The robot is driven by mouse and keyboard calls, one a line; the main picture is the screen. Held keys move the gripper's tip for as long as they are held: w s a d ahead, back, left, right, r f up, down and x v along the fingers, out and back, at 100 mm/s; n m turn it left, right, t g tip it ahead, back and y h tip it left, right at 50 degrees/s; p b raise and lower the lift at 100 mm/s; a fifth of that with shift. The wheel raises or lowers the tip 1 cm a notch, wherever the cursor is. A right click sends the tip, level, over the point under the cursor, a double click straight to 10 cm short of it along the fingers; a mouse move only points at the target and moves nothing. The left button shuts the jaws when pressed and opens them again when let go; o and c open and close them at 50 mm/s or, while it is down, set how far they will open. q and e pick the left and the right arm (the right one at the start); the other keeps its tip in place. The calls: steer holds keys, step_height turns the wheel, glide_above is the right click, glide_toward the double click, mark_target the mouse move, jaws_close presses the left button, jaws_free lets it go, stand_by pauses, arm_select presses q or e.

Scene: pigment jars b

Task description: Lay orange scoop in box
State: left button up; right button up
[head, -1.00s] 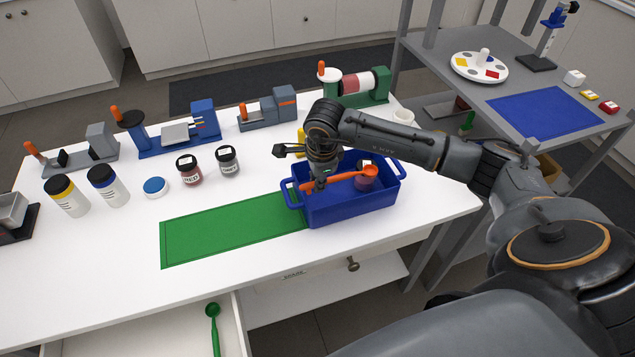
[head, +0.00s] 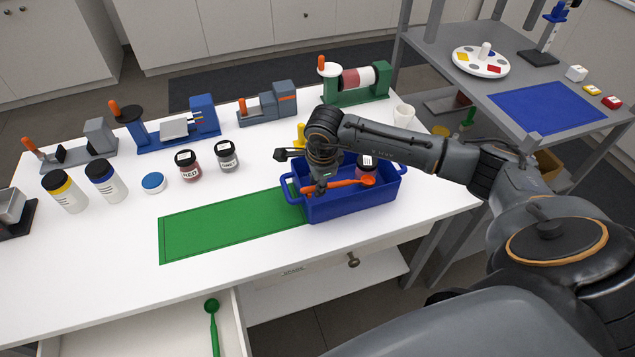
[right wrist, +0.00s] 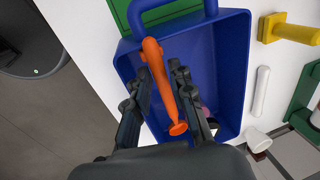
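The orange scoop (head: 346,184) lies lengthwise within the blue box (head: 352,210), its handle end near the box's left wall and its bowl toward the right. It also shows in the right wrist view (right wrist: 163,80). My right gripper (head: 322,185) points down into the left part of the box. In the right wrist view its two fingers (right wrist: 160,72) stand apart on either side of the scoop's handle, with small gaps showing, so it looks open. Whether the scoop touches the box floor is hidden. My left gripper is not in view.
A dark-lidded jar (head: 367,166) stands in the box, partly hidden by my arm. A green mat (head: 225,225) lies left of the box. Two jars, red (head: 189,166) and grey (head: 228,157), stand behind it. A green scoop (head: 212,325) lies in the open drawer below.

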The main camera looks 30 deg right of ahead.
steer(key=shift+o, duration=0.4)
steer(key=shift+r+p, duration=0.6)
steer(key=shift+p, duration=0.1)
steer(key=shift+r, duration=0.4)
step_height(320, 180, up, 11)
steer(key=s+b, duration=0.2)
steer(key=shift+s+a, duration=0.15)
steer(key=shift+a, duration=0.1)
